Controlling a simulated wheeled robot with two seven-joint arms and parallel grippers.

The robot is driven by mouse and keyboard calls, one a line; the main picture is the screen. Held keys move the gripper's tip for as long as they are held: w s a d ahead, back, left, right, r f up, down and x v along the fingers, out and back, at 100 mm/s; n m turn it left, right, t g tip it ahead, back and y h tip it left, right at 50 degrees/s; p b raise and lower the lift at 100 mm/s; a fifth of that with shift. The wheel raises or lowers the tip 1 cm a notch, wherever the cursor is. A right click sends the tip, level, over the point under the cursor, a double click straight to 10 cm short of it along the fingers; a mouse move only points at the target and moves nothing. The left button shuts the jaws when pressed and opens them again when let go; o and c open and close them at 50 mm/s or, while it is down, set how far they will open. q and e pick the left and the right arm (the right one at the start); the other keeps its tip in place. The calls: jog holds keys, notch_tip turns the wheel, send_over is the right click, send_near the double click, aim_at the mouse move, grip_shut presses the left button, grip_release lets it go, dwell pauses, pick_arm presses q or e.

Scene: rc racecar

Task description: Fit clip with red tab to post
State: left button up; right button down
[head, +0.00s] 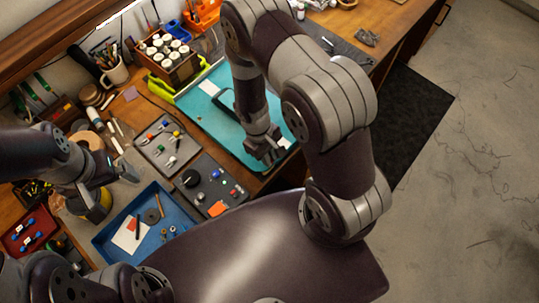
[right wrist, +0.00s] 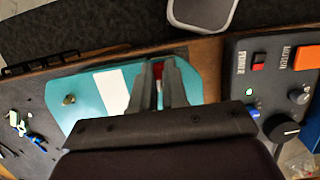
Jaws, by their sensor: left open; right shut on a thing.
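My right gripper (head: 266,158) is low over the near right end of the teal mat. In the right wrist view, its fingers (right wrist: 159,75) are shut on a small piece with a red part (right wrist: 158,70), seemingly the clip with the red tab. The fingers hide most of the clip. A short brass stud (right wrist: 69,99), which may be the post, stands on the teal mat to the left of the fingers and apart from them. My left gripper (head: 98,188) is open and empty above the bench on the left, near the blue tray.
A white card (right wrist: 112,90) lies on the teal mat (head: 200,115). A grey tray (head: 150,160) holds several small coloured clips. A control panel (head: 207,199) with knobs and buttons sits beside it. A blue tray (head: 108,232) and a mug (head: 115,75) are on the left.

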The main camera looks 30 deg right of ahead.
jog(key=shift+w, duration=0.2)
dwell(0.3)
jog(key=c, duration=1.1)
grip_release()
jog(key=shift+a, duration=0.1)
jog(key=shift+w+r, duration=0.15)
jog(key=shift+r, duration=0.25)
jog(key=b+v, duration=0.3)
jog(key=v, duration=0.9)
